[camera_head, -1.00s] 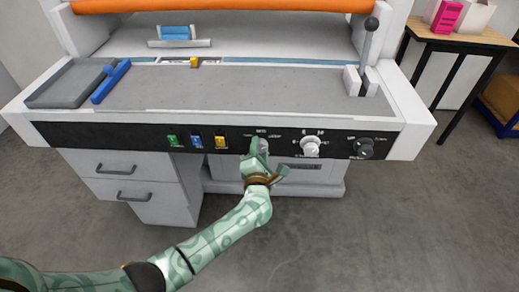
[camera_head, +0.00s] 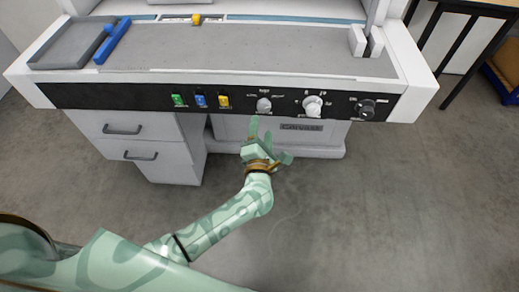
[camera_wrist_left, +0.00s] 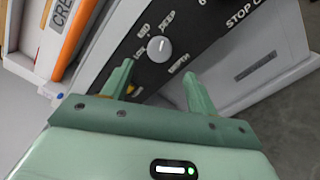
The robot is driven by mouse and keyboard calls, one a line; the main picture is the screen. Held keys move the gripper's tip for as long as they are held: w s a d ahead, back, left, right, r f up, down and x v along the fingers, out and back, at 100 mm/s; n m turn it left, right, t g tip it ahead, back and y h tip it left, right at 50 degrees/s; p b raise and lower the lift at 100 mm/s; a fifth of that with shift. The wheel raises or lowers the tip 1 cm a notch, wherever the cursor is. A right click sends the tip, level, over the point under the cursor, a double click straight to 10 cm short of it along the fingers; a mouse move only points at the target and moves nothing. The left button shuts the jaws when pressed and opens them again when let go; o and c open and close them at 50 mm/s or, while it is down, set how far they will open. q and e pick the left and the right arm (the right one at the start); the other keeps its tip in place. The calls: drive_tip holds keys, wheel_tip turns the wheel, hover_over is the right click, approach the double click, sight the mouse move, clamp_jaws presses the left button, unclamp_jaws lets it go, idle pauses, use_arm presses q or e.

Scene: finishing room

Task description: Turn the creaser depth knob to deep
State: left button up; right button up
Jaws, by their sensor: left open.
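The creaser depth knob (camera_head: 264,105) is a small light grey round knob on the black front panel of the machine. In the left wrist view the knob (camera_wrist_left: 159,48) sits among labels that read MID, DEEP and DEPTH. A short pale mark shows on its face, but I cannot tell surely which label it points to. My left gripper (camera_head: 262,134) is open and empty, just in front of and below the knob in the head view. In the wrist view its two fingers (camera_wrist_left: 159,74) stand apart, short of the knob and not touching it. My right gripper is not in view.
A larger white knob (camera_head: 313,106) and a black knob (camera_head: 366,108) are to the right on the panel. Green (camera_head: 179,100), blue (camera_head: 200,101) and yellow (camera_head: 223,101) switches are to the left. Drawers (camera_head: 140,154) stand below. The floor in front is clear.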

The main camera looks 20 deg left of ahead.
use_arm(q)
drive_tip(key=v, duration=0.8)
drive_tip(key=shift+p, duration=0.45)
